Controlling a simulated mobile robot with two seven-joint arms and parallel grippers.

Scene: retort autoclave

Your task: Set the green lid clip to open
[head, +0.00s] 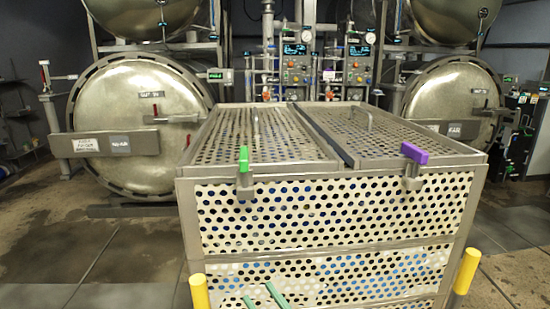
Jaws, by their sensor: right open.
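The green lid clip (244,160) sits on the front top edge of the perforated metal basket (330,173), left of its middle. Its green handle stands upright above a grey body that hangs over the front rim. Two parallel teal fingers of my right gripper (262,297) show at the bottom edge of the view, in front of the basket and well below the green clip. They are apart with nothing visible between them. The rest of that gripper is cut off. My left gripper is out of view.
A purple clip (414,153) sits on the same rim to the right, its handle lying sideways. Two perforated lids (262,135) with bar handles cover the basket. Yellow-topped posts (200,291) flank the basket's front. Round retort doors (135,110) stand behind. Floor at left is clear.

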